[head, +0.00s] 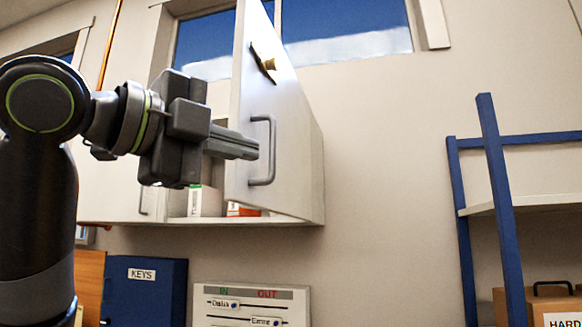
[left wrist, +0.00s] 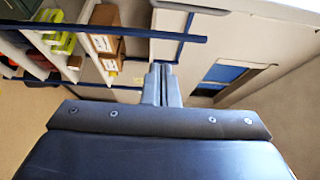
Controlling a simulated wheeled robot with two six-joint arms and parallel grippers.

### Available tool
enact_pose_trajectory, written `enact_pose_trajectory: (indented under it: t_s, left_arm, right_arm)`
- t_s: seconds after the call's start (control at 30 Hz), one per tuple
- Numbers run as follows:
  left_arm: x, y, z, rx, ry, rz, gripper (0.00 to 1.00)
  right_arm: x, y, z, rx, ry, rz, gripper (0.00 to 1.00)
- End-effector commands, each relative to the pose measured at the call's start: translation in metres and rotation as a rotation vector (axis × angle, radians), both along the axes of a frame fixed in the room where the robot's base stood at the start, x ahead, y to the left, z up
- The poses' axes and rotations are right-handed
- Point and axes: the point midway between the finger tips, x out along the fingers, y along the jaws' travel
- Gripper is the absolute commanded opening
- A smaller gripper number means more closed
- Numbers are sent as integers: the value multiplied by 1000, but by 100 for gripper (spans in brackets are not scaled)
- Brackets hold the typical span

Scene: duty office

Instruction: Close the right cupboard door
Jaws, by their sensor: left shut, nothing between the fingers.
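The right cupboard door (head: 285,110) is white and stands open, swung out from the wall cupboard (head: 316,175) in the head view. Its grey bar handle (head: 271,150) is upright near the free edge. My left gripper (head: 250,148) is shut and empty, with its fingertips at the door beside the handle. I cannot tell whether they touch the door. The shut fingers also show in the left wrist view (left wrist: 161,82). Part of the cupboard's inside is hidden behind my left arm. My right gripper is not in view.
Small boxes (head: 205,201) stand on the cupboard floor behind the door. Below are a blue key cabinet (head: 145,290) and an in/out board (head: 250,305). A blue-framed shelf rack (head: 500,190) stands at the right. The wall between door and rack is clear.

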Motion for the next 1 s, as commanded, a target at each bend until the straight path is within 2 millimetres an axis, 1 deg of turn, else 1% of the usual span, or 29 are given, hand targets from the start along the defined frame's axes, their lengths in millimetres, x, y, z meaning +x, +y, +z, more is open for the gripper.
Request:
enact_pose_trajectory:
  t_s: [0.13,0.27,0.37,0.53,0.67,0.8,0.9,1.0]
  left_arm:
    - [2,-4,3,4,-4,-1,0]
    - [13,-16,5,3,-1,-4,0]
    - [26,-31,6,3,0,-5,0]
    - [51,-56,6,2,2,-5,0]
    - [68,-74,6,2,2,-4,0]
    - [78,-54,5,1,-4,4,0]
    - [82,-45,4,1,-4,3,0]
    - [85,-39,3,1,-4,2,0]
  right_arm:
    - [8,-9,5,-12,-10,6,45]
    - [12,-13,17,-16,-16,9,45]
    - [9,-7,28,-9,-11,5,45]
    - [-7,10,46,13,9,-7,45]
    - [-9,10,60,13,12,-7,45]
    - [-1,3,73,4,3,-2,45]
    - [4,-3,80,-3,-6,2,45]
    - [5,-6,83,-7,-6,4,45]
